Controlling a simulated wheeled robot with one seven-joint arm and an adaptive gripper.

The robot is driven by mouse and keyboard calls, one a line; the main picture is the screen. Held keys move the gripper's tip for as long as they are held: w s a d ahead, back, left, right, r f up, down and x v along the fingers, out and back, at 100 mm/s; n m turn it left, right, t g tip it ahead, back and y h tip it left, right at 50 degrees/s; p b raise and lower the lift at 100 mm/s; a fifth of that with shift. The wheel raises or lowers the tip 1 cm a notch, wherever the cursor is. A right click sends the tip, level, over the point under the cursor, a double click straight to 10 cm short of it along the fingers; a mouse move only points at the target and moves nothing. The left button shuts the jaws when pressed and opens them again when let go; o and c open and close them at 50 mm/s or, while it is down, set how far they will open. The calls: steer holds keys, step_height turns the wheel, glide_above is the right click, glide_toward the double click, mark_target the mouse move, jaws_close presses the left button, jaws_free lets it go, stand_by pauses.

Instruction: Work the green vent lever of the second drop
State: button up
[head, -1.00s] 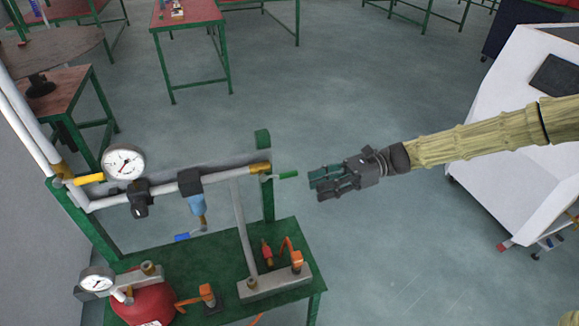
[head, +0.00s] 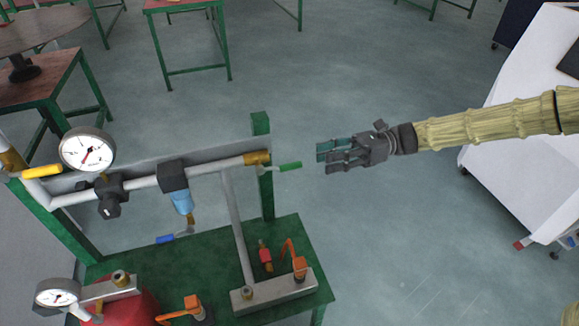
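A green lever (head: 290,166) sticks out to the right from a brass valve (head: 256,158) at the right end of the grey horizontal pipe (head: 215,168). My gripper (head: 322,158) is to the right of the lever, a short way from its tip in the picture, with its fingers pointing left towards it. The gripper looks open, with its teal-padded fingers apart and nothing between them. It does not appear to touch the lever. The gap in depth between them is hard to judge.
A pressure gauge (head: 87,149), a yellow lever (head: 42,171) and a blue-bowled unit (head: 181,201) are along the pipe. A blue lever (head: 165,239) hangs below. Orange clamps (head: 299,267) stand on the green bench (head: 225,245). Open floor lies right of it.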

mark_target(282, 168)
steer(key=p+x, duration=0.1)
steer(key=x, duration=0.9)
steer(key=shift+s+a, duration=0.15)
steer(key=shift+c, duration=0.3)
jaws_close()
